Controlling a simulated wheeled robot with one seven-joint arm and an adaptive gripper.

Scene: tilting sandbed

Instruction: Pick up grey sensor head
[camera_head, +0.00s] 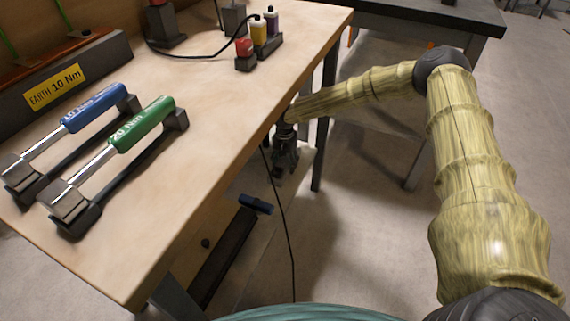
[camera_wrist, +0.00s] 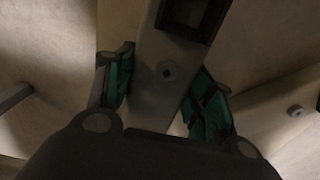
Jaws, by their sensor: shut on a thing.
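My gripper (camera_head: 284,162) is low beside the workbench, just past its right edge, with the fingers pointing down. In the wrist view its two teal-padded fingers (camera_wrist: 164,76) are closed in on either side of a grey block, the grey sensor head (camera_wrist: 166,104). The block has a small round fitting with a dark square centre and a dark square recess at its upper end. Its lower part is hidden behind my gripper's palm. In the head view the grey sensor head cannot be made out clearly at the fingers.
The wooden workbench (camera_head: 215,110) holds a blue-handled (camera_head: 95,107) and a green-handled torque wrench (camera_head: 143,124) on cradles, and small bottles (camera_head: 259,30) in a holder. A thin black cable (camera_head: 284,228) hangs near my gripper. A blue-ended tool (camera_head: 256,204) lies below the bench.

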